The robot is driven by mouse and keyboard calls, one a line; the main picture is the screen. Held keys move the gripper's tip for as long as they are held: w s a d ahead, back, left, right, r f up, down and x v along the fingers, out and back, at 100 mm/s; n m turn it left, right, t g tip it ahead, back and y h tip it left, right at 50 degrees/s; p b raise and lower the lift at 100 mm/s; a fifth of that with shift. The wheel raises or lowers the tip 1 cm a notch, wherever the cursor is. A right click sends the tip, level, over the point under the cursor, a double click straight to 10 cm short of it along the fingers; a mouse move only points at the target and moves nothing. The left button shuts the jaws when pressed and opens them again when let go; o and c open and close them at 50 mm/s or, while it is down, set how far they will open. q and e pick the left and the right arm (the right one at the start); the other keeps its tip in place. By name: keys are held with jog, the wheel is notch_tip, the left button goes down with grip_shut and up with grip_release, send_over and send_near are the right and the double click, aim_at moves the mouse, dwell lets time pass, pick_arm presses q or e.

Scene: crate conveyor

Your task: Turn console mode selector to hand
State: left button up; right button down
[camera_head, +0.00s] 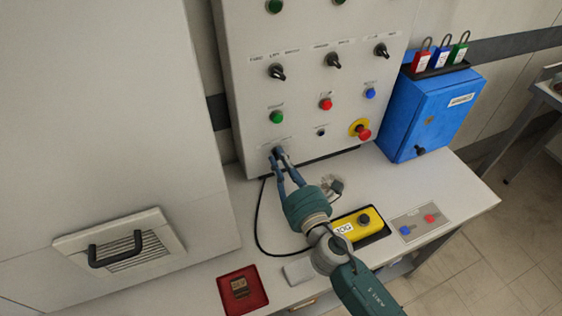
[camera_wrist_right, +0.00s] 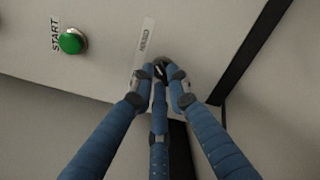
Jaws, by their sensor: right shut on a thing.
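The console (camera_head: 300,100) is a light grey upright panel with switches and buttons. A small black selector knob (camera_head: 278,151) sits at its lower left, below the green button. My right gripper (camera_head: 281,162) reaches up to this knob and its blue fingers are shut on it. In the right wrist view the fingertips (camera_wrist_right: 161,75) close around the dark selector knob (camera_wrist_right: 161,66). The fingers hide most of the knob, so its pointing direction cannot be told. A small label lies beside it, too small to read. My left gripper is not in view.
A green start button (camera_head: 277,118), red button (camera_head: 326,104) and emergency stop (camera_head: 362,130) are on the panel. A blue box (camera_head: 430,112) stands at right. A yellow jog pendant (camera_head: 358,226) and red tray (camera_head: 243,290) lie on the bench. A black cable (camera_head: 257,225) curves left of my arm.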

jog(key=shift+f+m, duration=0.1)
jog(key=shift+m, duration=0.2)
jog(key=c, duration=1.7)
grip_release()
jog(key=v, duration=1.2)
